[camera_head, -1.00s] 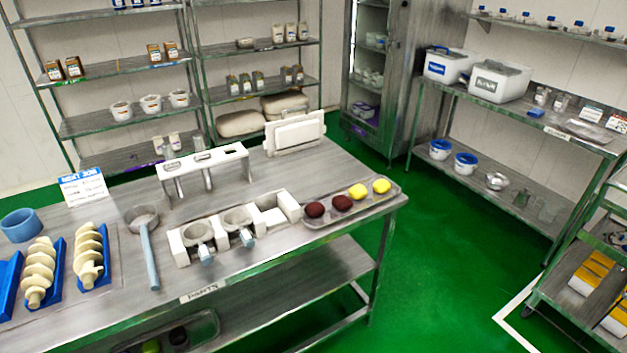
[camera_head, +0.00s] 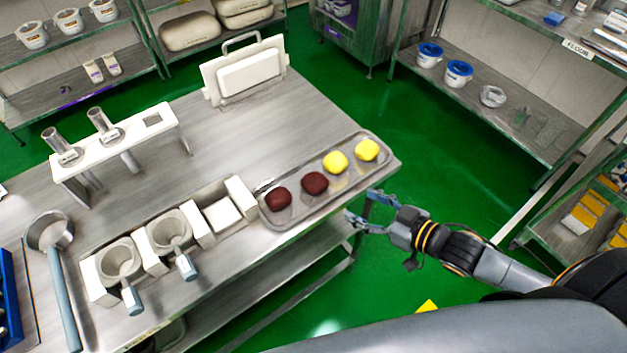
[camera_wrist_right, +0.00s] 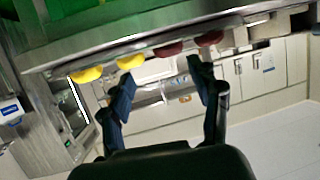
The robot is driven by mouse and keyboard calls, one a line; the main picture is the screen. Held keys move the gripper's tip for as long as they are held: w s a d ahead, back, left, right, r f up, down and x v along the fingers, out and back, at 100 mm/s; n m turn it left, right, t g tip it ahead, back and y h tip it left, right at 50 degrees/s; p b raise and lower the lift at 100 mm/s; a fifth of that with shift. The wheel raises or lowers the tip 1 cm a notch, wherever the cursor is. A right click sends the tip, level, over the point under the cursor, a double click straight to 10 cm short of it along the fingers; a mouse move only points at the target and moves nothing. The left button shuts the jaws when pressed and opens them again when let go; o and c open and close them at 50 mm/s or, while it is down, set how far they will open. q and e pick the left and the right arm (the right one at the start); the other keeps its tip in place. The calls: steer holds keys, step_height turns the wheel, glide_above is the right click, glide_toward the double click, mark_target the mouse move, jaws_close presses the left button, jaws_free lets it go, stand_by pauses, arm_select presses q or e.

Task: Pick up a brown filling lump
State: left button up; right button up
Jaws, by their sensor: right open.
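Two brown filling lumps lie on a clear tray (camera_head: 291,216) at the right end of the steel table. The left brown lump (camera_head: 278,198) is nearest the tray's left end, and the right brown lump (camera_head: 315,183) is beside it. Two yellow lumps (camera_head: 335,162) lie further right on the same tray. My right gripper (camera_head: 357,207) is open and empty, just off the table's front edge near the tray. In the right wrist view its open fingers (camera_wrist_right: 161,75) point toward the lumps, with a brown lump (camera_wrist_right: 168,50) beyond them. My left gripper is not in view.
White holders with metal cups (camera_head: 170,232) stand left of the tray. A white rack with metal tubes (camera_head: 120,150) and a white upright board (camera_head: 248,72) stand behind. A ladle (camera_head: 50,232) lies at left. Green floor is free right of the table.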

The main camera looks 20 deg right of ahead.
mark_target(323, 187)
steer(key=x, duration=0.4)
steer(key=a+r+x, duration=0.1)
steer(key=x, duration=0.2)
steer(key=shift+p, duration=0.4)
steer(key=shift+w+a+f, duration=0.1)
steer(key=shift+w+a, duration=0.15)
steer(key=shift+w, duration=0.05)
steer(key=shift+w+a, duration=0.15)
steer(key=shift+w, duration=0.05)
steer(key=x, duration=0.5)
steer(key=shift+p, duration=0.4)
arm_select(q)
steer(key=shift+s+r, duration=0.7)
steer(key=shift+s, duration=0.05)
arm_select(e)
steer(key=shift+s, duration=0.1)
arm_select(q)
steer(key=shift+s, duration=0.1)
arm_select(e)
steer(key=c, duration=0.9)
